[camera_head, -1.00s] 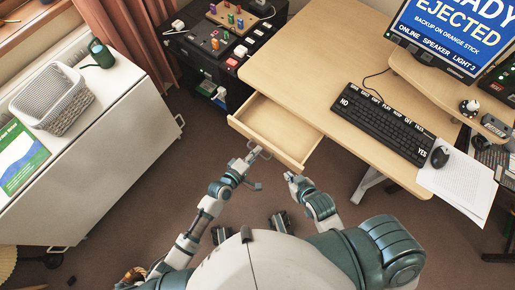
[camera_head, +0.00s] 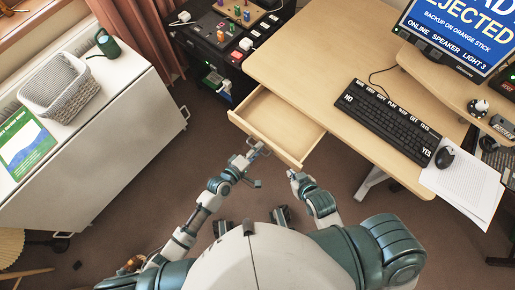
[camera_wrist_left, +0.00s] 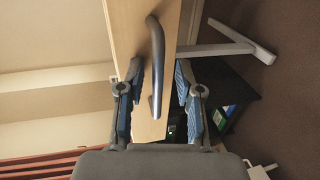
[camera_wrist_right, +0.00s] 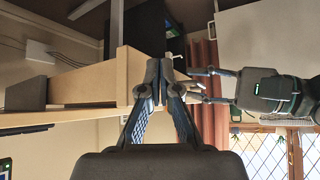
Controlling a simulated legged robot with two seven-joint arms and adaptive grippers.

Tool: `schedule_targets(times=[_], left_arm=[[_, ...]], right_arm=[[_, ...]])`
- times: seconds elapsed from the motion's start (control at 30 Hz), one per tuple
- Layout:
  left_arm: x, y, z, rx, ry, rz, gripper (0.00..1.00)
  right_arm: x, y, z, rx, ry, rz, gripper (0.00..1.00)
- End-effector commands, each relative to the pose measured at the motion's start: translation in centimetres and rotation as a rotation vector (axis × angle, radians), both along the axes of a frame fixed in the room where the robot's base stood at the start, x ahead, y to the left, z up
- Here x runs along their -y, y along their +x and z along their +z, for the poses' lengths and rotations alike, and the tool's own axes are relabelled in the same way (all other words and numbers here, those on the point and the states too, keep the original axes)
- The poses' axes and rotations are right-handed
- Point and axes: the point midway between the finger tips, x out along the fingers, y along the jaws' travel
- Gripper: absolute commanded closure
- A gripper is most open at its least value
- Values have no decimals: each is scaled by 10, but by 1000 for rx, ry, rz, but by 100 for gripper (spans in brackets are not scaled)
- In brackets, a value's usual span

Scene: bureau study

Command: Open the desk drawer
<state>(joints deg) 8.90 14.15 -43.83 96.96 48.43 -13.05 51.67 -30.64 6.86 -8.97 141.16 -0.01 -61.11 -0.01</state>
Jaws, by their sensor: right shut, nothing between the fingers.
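The desk drawer (camera_head: 272,125) is pulled well out from under the light wood desk (camera_head: 305,65), and its inside looks empty. Its metal bar handle (camera_wrist_left: 156,55) stands on the drawer front (camera_wrist_left: 130,30) in the left wrist view. My left gripper (camera_head: 259,149) is at the drawer front; its fingers (camera_wrist_left: 158,80) are apart, one on each side of the handle. I cannot tell whether they touch it. My right gripper (camera_head: 293,175) is shut and empty, close to the drawer's right front corner; it also shows in the right wrist view (camera_wrist_right: 167,75).
A keyboard (camera_head: 388,122), a mouse (camera_head: 445,156) and papers (camera_head: 462,187) lie on the desk. A black cabinet (camera_head: 211,60) stands left of it. A white cabinet (camera_head: 110,135) is farther left. Bare floor (camera_head: 165,165) lies between.

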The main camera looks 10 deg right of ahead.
Motion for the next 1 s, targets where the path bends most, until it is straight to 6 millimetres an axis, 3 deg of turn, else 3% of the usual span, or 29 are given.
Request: schedule_targets(times=[0.53, 1.0], left_arm=[[-75, -61, 19, -6, 7, -1, 65], [-87, -71, 23, -5, 3, -1, 65]], right_arm=[[0, 0, 1, 0, 3, -2, 100], [-1, 1, 1, -1, 3, -2, 100]])
